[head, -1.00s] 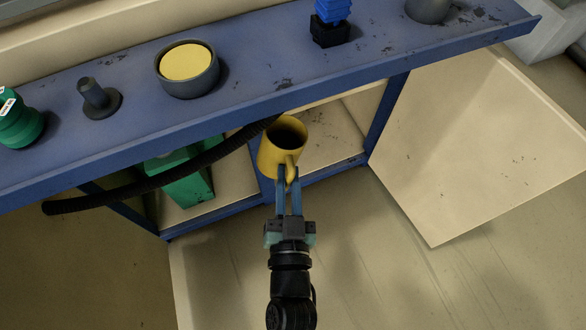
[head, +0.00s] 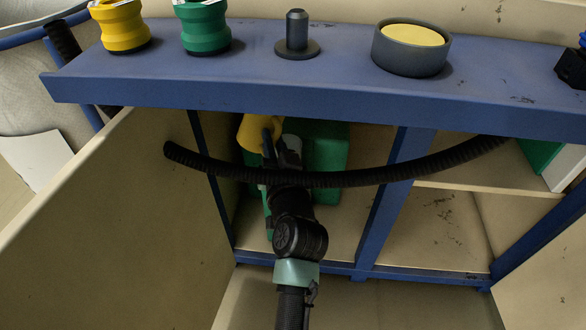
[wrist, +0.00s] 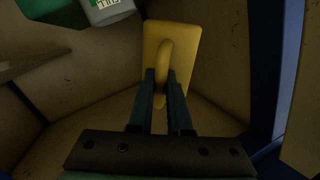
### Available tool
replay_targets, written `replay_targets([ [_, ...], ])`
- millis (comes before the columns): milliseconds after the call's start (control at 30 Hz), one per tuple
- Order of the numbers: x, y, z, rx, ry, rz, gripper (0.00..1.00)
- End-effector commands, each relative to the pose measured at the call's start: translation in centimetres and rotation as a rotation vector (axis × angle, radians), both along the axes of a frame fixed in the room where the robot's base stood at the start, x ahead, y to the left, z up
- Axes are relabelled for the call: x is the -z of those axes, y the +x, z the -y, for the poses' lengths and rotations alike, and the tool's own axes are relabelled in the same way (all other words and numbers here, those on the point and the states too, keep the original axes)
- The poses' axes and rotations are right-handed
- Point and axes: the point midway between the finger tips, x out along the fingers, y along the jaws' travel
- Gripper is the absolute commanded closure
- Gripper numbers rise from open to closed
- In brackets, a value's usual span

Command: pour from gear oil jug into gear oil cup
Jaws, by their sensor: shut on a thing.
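My gripper (head: 268,146) is shut on the handle of a yellow mug-shaped vessel (head: 247,133) inside the left compartment under the blue bench. In the wrist view, my gripper (wrist: 165,80) has the handle between its fingers and the yellow vessel (wrist: 190,60) is beyond them. Its opening and contents are hidden. A green container (head: 328,150) stands behind it, partly hidden by my arm. A pale labelled part beside green (wrist: 106,10) shows at the wrist view's top left. I cannot read which vessel is the gear oil jug or cup.
A black hose (head: 350,179) hangs across the compartment front, overlapping my arm in the picture. The blue bench top (head: 180,88) holds yellow (head: 122,28) and green (head: 203,28) labelled containers, a grey peg (head: 297,35) and a grey dish (head: 410,55). An open door (head: 110,220) stands left.

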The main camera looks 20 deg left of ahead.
Motion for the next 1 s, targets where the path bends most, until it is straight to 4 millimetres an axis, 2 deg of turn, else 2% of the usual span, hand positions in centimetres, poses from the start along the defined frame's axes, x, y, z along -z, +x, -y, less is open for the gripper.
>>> replay_targets([
  [167, 0.2, 0.2, -0.5, -0.016, 0.005, 0.001, 1.00],
  [567, 4.1, 0.2, -0.5, -0.015, 0.005, 0.001, 1.00],
  [633, 2.9, 0.1, -0.5, -0.014, 0.026, -0.020, 1.00],
  [1000, 1.8, -0.1, -0.8, -0.015, 0.157, -0.155, 1.00],
])
